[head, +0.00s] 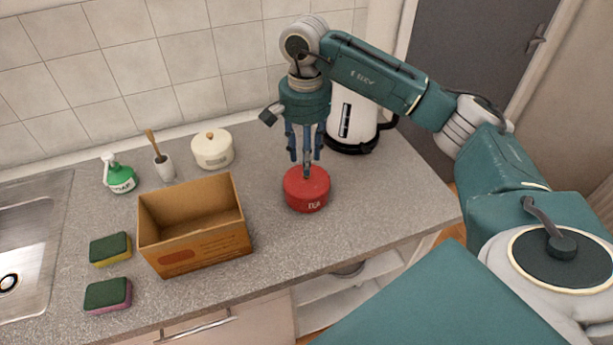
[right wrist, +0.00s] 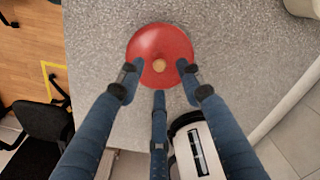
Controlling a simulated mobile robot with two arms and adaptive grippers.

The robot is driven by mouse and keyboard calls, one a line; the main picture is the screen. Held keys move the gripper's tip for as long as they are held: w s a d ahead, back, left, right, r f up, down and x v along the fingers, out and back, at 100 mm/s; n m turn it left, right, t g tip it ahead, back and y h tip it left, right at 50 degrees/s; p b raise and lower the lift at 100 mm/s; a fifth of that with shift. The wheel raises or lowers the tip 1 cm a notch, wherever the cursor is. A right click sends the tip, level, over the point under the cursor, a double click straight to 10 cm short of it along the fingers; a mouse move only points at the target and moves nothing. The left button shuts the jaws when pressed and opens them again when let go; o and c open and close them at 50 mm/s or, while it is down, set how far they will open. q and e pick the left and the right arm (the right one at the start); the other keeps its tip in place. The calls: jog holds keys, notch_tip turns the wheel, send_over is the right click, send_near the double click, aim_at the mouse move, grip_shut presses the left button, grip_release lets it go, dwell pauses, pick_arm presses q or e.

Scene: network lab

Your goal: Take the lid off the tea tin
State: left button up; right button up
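The red tea tin (head: 307,202) stands upright on the counter, with pale lettering on its front. Its red lid (right wrist: 160,42) is on, with a small light knob (right wrist: 159,65) in the middle. My right gripper (head: 306,160) points straight down above the tin. Its three blue fingers are spread and nothing is held between them. In the right wrist view the fingertips (right wrist: 158,82) lie around the near side of the knob. I cannot tell whether any fingertip touches the lid. In the head view a finger hides the knob. My left gripper is not in view.
An open cardboard box (head: 195,250) stands left of the tin. A white kettle (head: 352,120) is close behind my right gripper. A cream pot (head: 212,150), a brush holder (head: 164,168), a green bottle (head: 119,176) and two sponges (head: 110,249) are further left. Counter right of the tin is clear.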

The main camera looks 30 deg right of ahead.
notch_tip(320, 180, down, 4)
jog(key=shift+d+r+p, duration=0.1)
jog(key=shift+r+p, duration=0.1)
jog(key=shift+p, duration=0.75)
jog(key=shift+f, duration=0.45)
jog(key=shift+c, duration=0.2)
grip_shut()
